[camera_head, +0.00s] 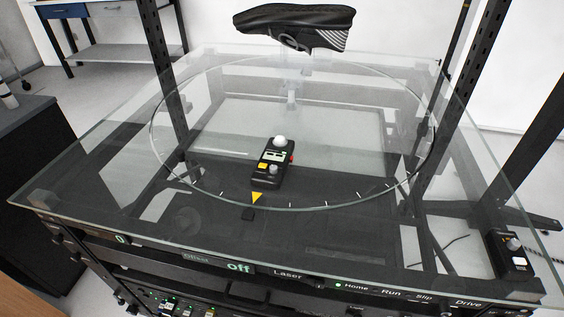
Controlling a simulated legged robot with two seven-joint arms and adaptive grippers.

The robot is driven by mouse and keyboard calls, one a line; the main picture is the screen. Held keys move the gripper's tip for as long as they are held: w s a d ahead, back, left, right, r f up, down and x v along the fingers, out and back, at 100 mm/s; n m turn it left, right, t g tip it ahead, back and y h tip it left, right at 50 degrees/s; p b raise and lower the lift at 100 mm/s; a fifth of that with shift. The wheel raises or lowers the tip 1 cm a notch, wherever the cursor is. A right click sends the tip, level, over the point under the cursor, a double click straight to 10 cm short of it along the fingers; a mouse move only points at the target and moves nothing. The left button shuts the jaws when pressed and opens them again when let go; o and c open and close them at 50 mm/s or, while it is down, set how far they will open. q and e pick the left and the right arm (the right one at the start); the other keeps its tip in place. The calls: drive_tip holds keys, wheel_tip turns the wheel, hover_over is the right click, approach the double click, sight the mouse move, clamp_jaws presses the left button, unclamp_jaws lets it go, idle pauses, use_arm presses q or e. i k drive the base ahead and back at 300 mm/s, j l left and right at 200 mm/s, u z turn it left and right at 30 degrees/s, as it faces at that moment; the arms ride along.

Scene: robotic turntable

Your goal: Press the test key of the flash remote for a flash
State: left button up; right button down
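A small black hand-held device (268,165) lies near the front of the round glass turntable plate. It has a pale dome at its far end, a light label, a yellow key (262,167), a pale knob and a red spot on its right side. A second black device (511,256) is at the front right corner of the glass, with a pale round knob on top and small light marks. I cannot tell from lettering which one is the flash remote, and the test key cannot be read. Neither of my grippers is in view.
The round glass plate (200,181) has tick marks and a yellow pointer (256,197) at its front. A black shoe (296,27) is above its far side on a clear support. Dark posts rise around the glass. A front panel (290,274) shows "Off", "Laser", "Home", "Run".

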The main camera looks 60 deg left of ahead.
sight(517, 261)
drive_tip(key=i+l+u, duration=0.2)
drive_tip(key=l, duration=0.15)
drive_tip(key=i+l+u, duration=0.15)
drive_tip(key=l, duration=0.15)
drive_tip(key=i+l+u, duration=0.2)
drive_tip(key=l, duration=0.2)
drive_tip(key=l+u, duration=0.2)
drive_tip(key=l, duration=0.15)
drive_tip(key=i+l+u, duration=0.15)
drive_tip(key=l, duration=0.25)
